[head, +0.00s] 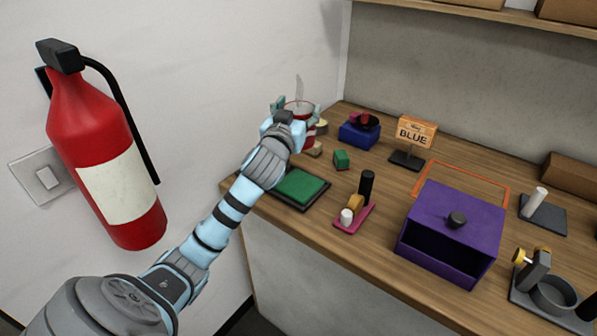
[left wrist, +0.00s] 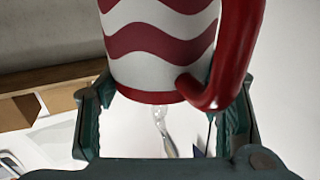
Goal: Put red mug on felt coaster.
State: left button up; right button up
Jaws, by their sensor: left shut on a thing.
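The red mug (head: 298,105) is at the back left of the counter, partly hidden by my left gripper (head: 295,110). In the left wrist view the mug (left wrist: 158,48) has red and white wavy stripes and a red handle at the right. The fingers of my left gripper (left wrist: 160,122) are on either side of the mug, shut on it. A green square pad (head: 302,186) in a dark tray lies at the counter's left front edge, nearer than the mug; it looks like the felt coaster. My right gripper is not in view.
A green cube (head: 341,159), a blue box (head: 359,136) and a "BLUE" sign (head: 414,132) stand right of the mug. A pink tray (head: 354,218) with small items and an open purple box (head: 452,230) stand further right. A fire extinguisher (head: 105,160) hangs on the left wall.

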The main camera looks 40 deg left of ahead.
pick_arm(q)
notch_tip(320, 180, down, 14)
jog(key=b, duration=0.3)
jog(key=o, duration=1.9)
jog(key=v, duration=1.2)
jog(key=shift+r, duration=0.1)
